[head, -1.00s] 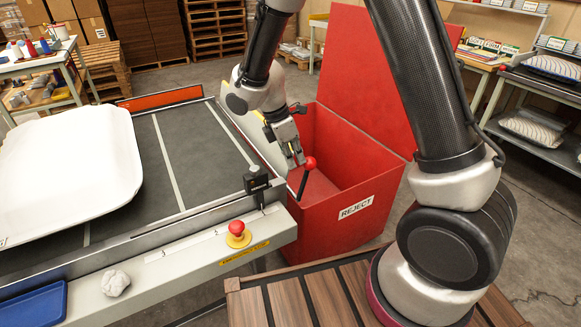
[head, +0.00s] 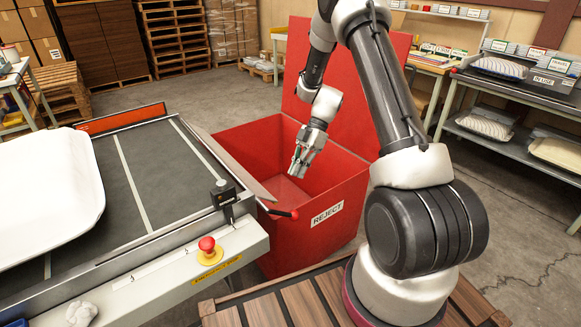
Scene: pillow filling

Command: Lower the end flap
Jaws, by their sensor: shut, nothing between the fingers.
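The end flap (head: 232,168) is a grey panel along the right end of the conveyor table. It slopes outward over the near left side of the red bin. Its black lever with a red knob (head: 294,214) lies nearly level, pointing right in front of the bin's rim. My gripper (head: 294,174) is shut and empty. It hangs over the bin's opening, above and apart from the knob, with its fingers pointing down.
The red reject bin (head: 339,213) stands against the conveyor's end, its lid raised behind my arm. A white pillow (head: 45,195) lies on the dark belt (head: 130,175). A red emergency button (head: 207,244) sits on the front rail. Shelves stand at the right.

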